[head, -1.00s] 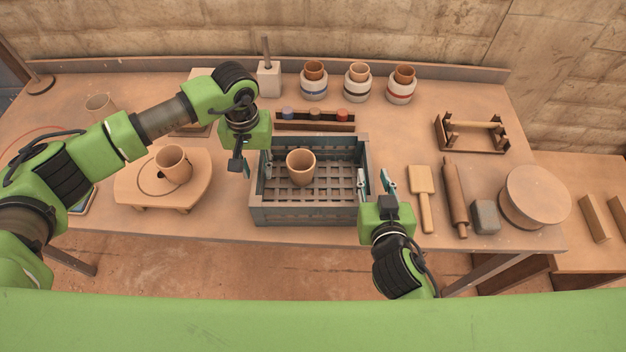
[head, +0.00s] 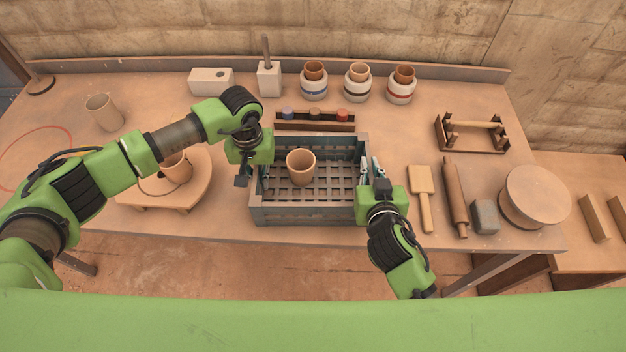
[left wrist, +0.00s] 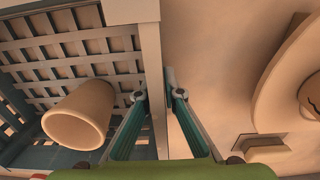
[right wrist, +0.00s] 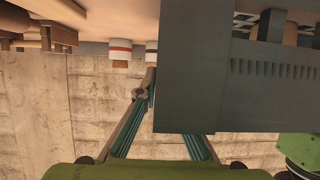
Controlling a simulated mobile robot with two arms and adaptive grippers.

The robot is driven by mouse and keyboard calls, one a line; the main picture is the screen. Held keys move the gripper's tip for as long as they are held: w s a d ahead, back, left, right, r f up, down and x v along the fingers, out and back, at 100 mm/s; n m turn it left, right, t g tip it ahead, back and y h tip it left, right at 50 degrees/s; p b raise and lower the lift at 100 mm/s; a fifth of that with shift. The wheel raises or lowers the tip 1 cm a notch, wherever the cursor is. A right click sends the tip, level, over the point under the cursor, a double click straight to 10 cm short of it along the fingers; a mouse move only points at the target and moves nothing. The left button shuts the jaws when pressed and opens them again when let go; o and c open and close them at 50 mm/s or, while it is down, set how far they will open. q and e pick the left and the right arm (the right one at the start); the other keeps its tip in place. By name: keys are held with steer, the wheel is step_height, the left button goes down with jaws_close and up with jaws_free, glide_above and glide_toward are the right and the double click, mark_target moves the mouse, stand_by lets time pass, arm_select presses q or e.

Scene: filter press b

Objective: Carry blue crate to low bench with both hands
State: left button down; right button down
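The blue crate (head: 305,215), a slatted blue-grey box, stands on the worktable with a clay cup (head: 301,167) inside it. My left gripper (head: 250,182) is at the crate's left wall. In the left wrist view its open fingers (left wrist: 159,96) straddle the wall, the cup-side finger inside the crate. My right gripper (head: 371,166) is at the crate's right wall. In the right wrist view its fingers (right wrist: 150,92) are apart at the wall's edge, one partly hidden behind the wall (right wrist: 205,75). A lower bench (head: 570,180), apparently the low bench, stands at the far right.
Two bars (head: 594,218) lie on the lower bench. A wooden paddle (head: 423,190), a rolling pin (head: 455,195) and a round disc (head: 535,195) lie right of the crate. A round stand (head: 195,190) with a cup is at left. Jars (head: 357,85) stand behind.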

mark_target(257, 169)
arm_select(q)
steer(key=shift+r, duration=0.2)
arm_select(e)
steer(key=shift+r, duration=0.2)
